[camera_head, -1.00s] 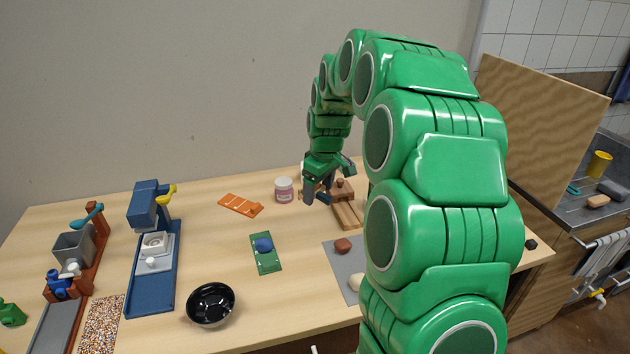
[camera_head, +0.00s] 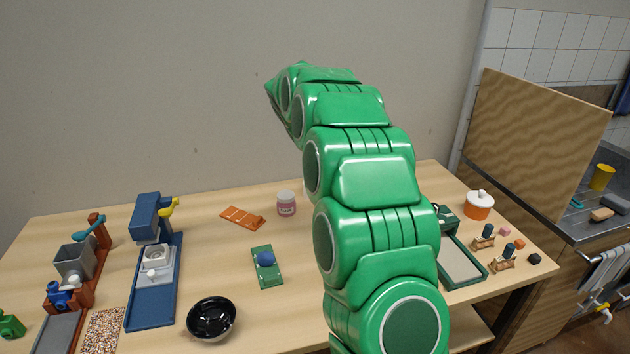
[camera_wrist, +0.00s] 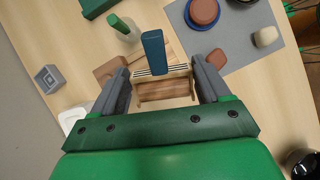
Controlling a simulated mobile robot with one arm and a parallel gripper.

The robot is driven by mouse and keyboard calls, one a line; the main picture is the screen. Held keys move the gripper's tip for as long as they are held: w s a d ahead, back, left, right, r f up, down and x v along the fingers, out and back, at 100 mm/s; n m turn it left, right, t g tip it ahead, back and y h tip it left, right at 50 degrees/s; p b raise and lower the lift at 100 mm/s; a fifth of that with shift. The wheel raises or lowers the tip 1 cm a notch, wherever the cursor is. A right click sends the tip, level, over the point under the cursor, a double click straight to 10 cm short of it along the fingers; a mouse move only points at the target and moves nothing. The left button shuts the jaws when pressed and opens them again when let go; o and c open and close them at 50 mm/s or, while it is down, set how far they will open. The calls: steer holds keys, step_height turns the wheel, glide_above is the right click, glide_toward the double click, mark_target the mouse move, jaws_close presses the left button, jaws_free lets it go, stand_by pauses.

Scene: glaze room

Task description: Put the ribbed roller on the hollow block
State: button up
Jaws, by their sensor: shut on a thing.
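My gripper (camera_wrist: 160,74) shows in the wrist view, its two grey fingers closed on the ribbed roller (camera_wrist: 165,90). The roller has a brown body, a pale ribbed band and a dark blue handle (camera_wrist: 153,50) pointing away from my palm. The hollow block (camera_wrist: 48,79) is a small grey-blue square with an opening, lying on the table at the upper left of the wrist view, apart from the roller. In the head view my arm hides the gripper and the roller, and I cannot see the block there.
A green-handled tool (camera_wrist: 122,27) and wooden pieces (camera_wrist: 110,68) lie near the roller in the wrist view. A grey mat (camera_wrist: 240,30) is at upper right. In the head view, a pink-labelled jar (camera_head: 286,204), an orange tray (camera_head: 242,217) and a black bowl (camera_head: 211,318) stand left of my arm.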

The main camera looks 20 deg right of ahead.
steer(key=n+h, duration=0.1)
steer(key=w+r+n+t+h, duration=0.1)
steer(key=r+n+h, duration=0.1)
steer(key=shift+w+d+r+n+t+h, duration=0.1)
steer(key=shift+w+d+n+t+h, duration=0.1)
steer(key=shift+w+n+t+h, duration=0.15)
steer(key=shift+w+r+n+t+h, duration=0.25)
steer(key=shift+r+n+t+h, duration=0.1)
steer(key=shift+n+t+h, duration=0.4)
steer(key=n+t, duration=0.1)
steer(key=w+r+n+t+h, duration=0.1)
steer(key=t, duration=0.1)
steer(key=shift+a+r, duration=0.1)
steer(key=shift+a, duration=0.3)
steer(key=shift+w+a+r+n+t+h, duration=0.15)
steer(key=shift+w+a+n+t, duration=0.3)
steer(key=shift+a+n+t, duration=0.65)
steer(key=shift+w+a+r+n+t+h, duration=0.15)
steer(key=shift+w+n+t, duration=0.45)
steer(key=shift+t, duration=0.95)
steer(key=shift+w+a+r+n+t, duration=0.1)
steer(key=shift+w+a+n+t, duration=0.25)
steer(key=shift+a+n+t, duration=0.6)
steer(key=shift+w+d+f+t, duration=0.1)
steer(key=shift+d+t, duration=0.2)
steer(key=shift+t, duration=0.1)
